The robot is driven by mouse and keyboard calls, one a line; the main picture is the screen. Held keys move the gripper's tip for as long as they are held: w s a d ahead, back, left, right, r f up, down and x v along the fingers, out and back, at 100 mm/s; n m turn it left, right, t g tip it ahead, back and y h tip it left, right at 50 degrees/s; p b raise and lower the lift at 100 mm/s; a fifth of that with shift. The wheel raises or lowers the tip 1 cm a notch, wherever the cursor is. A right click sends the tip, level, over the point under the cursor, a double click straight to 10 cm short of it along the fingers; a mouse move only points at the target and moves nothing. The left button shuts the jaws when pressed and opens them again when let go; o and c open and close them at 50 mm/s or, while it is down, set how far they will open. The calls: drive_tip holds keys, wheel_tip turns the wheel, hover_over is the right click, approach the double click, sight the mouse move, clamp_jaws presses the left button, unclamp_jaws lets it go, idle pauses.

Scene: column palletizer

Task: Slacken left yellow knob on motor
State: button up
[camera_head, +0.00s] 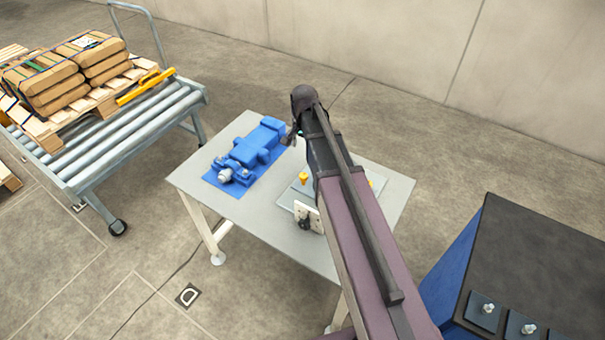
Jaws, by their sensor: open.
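The left yellow knob (303,177) stands on a grey plate (286,198) on the table, just left of my arm. A second yellow spot, likely the right knob (371,183), shows at the arm's right edge. My arm covers the middle of the plate, so any motor there is hidden. A pale bracket with a dark round part (305,222) is at the plate's front. My gripper (291,138) shows small and dark beneath the arm's far end. It is open, beyond the left knob in the picture and apart from it. Its fingertips are hard to make out.
A blue machine (252,150) lies on a blue mat (214,178) on the grey table (262,226), left of the plate. A roller conveyor (140,128) with sacks on a pallet stands at the left. A dark-topped blue cabinet (530,260) is at the right.

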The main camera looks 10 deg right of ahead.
sight(303, 175)
drive_tip(key=shift+f, duration=0.15)
idle(0.3)
wheel_tip(303, 175, down, 14)
drive_tip(key=b, duration=1.3)
drive_tip(key=shift+r+b, duration=0.25)
drive_tip(key=shift+b, duration=0.15)
clamp_jaws()
